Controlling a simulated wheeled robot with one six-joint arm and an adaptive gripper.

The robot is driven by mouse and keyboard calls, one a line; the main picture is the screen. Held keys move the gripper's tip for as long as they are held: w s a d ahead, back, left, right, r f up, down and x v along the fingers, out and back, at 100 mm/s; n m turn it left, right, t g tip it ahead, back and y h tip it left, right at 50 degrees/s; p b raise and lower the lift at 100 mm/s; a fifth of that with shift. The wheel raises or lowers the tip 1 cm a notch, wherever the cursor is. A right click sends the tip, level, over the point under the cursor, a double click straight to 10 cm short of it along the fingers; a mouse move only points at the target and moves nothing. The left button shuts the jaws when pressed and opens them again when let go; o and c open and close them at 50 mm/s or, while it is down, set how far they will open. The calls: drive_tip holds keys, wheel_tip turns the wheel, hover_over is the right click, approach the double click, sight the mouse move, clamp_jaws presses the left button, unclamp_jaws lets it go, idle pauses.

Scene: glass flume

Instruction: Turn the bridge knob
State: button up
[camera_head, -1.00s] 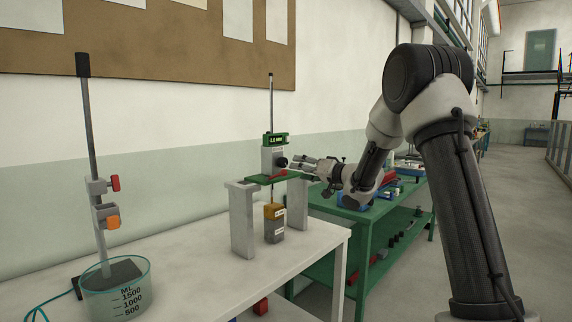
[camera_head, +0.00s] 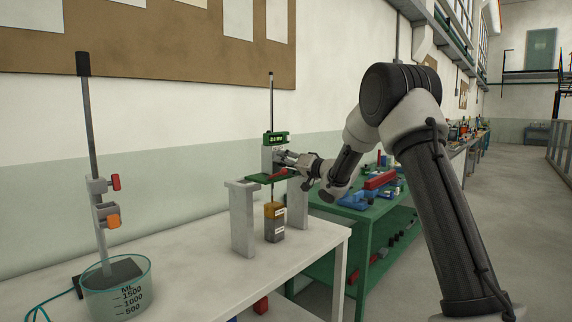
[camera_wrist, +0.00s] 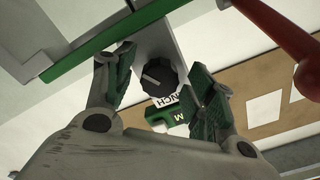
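The bridge knob (camera_wrist: 160,78) is a round black dial with a light pointer mark, on a grey housing with a green display (camera_head: 275,138) above it. In the wrist view it sits between the two green-padded fingers of my gripper (camera_wrist: 163,85). Gaps show between the pads and the knob, so the gripper is open around or just before it. In the head view my gripper (camera_head: 284,159) is at the front of the housing, and hides the knob there.
The unit stands on a white two-legged bridge (camera_head: 242,220) on a white table (camera_head: 200,275). A yellow-topped grey block (camera_head: 274,222) hangs beneath. At left are a stand with clamps (camera_head: 105,215) and a glass beaker (camera_head: 115,290). A green bench (camera_head: 365,210) with tools stands at right.

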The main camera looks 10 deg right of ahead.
drive_tip(key=c, duration=0.9)
drive_tip(key=shift+n, duration=0.5)
drive_tip(key=n, duration=0.3)
drive_tip(key=shift+n, duration=0.4)
drive_tip(key=n, duration=1.1)
drive_tip(key=shift+d+n, duration=0.1)
drive_tip(key=shift+n, duration=0.3)
drive_tip(key=n, duration=0.5)
drive_tip(key=shift+n, duration=0.4)
drive_tip(key=shift+n, duration=0.3)
